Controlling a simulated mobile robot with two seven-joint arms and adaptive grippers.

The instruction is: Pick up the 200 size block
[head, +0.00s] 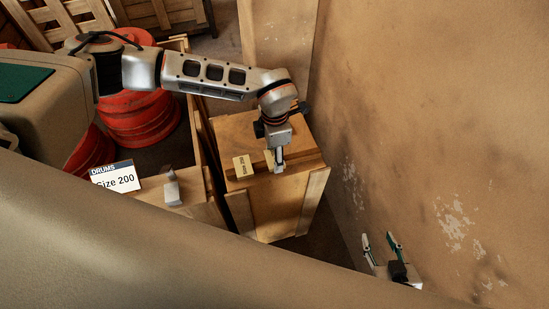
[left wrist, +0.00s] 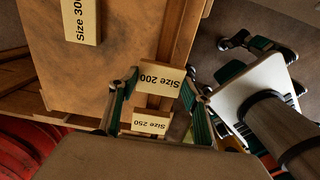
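The Size 200 block (left wrist: 161,78), with a pale yellow labelled face, lies between the fingers of my left gripper (left wrist: 160,86) in the left wrist view. The two fingers are spread, one on each side of it; I cannot tell whether they touch it. In the head view my left gripper (head: 278,166) points down over the right part of a wooden crate (head: 272,208) and mostly hides the block. A Size 250 block (left wrist: 150,123) shows nearer the palm in the wrist view. My right gripper (head: 383,252) is open and empty, low at the right.
A Size 300 block (left wrist: 80,20) lies on the crate top. Left of the crate, a wooden bin holds red drums (head: 140,115) and bears a "Drums Size 200" sign (head: 115,177). A tall brown wall (head: 430,120) rises close on the right.

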